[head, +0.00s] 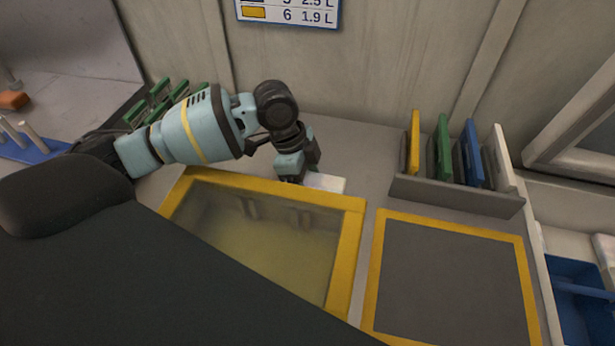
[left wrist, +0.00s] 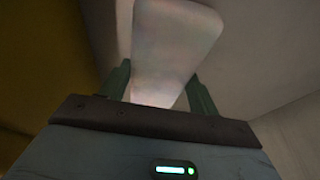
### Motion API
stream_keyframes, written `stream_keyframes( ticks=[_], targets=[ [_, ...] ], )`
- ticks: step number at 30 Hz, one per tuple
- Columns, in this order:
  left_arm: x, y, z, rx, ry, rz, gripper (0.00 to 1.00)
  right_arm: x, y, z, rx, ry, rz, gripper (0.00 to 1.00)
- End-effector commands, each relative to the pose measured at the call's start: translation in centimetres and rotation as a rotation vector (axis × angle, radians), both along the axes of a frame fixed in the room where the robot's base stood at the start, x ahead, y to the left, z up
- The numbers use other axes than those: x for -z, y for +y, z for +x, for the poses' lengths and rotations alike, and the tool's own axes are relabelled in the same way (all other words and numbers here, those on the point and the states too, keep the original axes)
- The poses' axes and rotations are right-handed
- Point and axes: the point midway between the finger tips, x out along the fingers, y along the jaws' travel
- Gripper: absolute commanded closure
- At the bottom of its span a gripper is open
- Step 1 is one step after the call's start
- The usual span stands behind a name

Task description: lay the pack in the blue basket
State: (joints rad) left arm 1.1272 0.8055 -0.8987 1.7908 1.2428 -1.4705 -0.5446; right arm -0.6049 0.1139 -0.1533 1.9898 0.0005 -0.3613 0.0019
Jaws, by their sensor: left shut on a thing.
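A white pack (head: 326,182) is in my left gripper (head: 297,178), just behind the back rim of a yellow-framed bin in the head view. In the left wrist view the pale pack (left wrist: 172,50) stands between the two green fingers of the gripper (left wrist: 165,90), which is shut on it. Most of the pack is hidden by the gripper in the head view. A blue basket (head: 582,272) shows at the right edge, partly cut off, with something white beside it. My right gripper is not in view.
The yellow-framed bin (head: 352,225) has a translucent cover or murky inside. A grey panel with a yellow border (head: 450,285) lies to its right. A grey rack (head: 455,195) holds yellow, green, blue and white plates. A wall stands close behind.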

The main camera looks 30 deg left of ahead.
Motion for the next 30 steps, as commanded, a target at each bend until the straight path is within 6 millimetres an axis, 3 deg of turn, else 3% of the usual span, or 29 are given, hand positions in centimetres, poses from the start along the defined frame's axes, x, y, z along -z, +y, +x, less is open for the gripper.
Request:
stream_keyframes(
  ticks=[1,5,17,30],
  targets=[
    [0.0,0.0,0.0,0.0,0.0,0.0,0.35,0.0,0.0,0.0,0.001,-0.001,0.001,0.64],
    [0.0,0.0,0.0,0.0,0.0,0.0,0.18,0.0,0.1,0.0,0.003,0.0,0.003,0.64],
    [-0.7,0.1,0.0,-0.001,-0.002,0.0,0.17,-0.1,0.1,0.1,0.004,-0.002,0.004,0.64],
    [-8.4,2.4,-0.5,-0.001,-0.005,0.0,0.17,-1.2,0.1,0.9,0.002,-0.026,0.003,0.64]
  ],
)
